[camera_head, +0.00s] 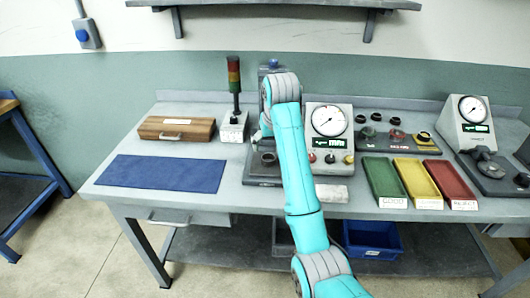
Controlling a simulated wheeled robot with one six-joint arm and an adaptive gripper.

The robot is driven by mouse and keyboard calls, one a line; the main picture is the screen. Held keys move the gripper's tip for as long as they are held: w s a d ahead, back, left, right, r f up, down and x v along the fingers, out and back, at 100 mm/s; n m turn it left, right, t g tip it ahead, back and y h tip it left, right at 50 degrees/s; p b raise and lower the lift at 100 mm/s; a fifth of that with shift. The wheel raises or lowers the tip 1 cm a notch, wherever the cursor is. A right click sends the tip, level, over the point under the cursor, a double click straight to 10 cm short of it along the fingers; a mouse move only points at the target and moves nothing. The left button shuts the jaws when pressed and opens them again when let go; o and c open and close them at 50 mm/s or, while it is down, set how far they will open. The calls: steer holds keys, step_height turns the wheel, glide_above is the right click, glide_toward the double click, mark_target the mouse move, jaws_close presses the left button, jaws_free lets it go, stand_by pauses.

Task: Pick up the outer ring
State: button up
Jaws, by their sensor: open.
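My turquoise and grey arm reaches over the bench, and my gripper (259,136) hangs at its end, left of the dial gauge. It is open, small in view and partly hidden by my arm. Just below it, a small dark ring-like part (268,158) sits on a dark grey fixture plate (262,180). I cannot tell whether they touch. I cannot tell which is the outer ring.
A dial gauge unit (329,122) stands close right of my arm. Green (383,182), yellow (416,180) and red (449,183) trays lie front right. A signal tower (234,100), wooden box (176,128) and blue mat (162,173) are left. A second gauge (468,123) stands far right.

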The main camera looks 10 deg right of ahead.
glide_toward(269, 156)
steer(key=shift+s+a+f, duration=0.35)
steer(key=shift+f, duration=0.25)
steer(key=shift+s+a+f, duration=0.35)
steer(key=shift+f, duration=0.3)
steer(key=shift+w+d+x, duration=0.15)
steer(key=shift+d+x, duration=0.05)
steer(key=shift+x, duration=1.15)
steer(key=shift+w+d+x, duration=0.15)
steer(key=shift+w+x, duration=0.05)
steer(key=shift+x, duration=1.1)
steer(key=shift+r, duration=0.1)
steer(key=shift+r, duration=0.1)
steer(key=c, duration=1.4)
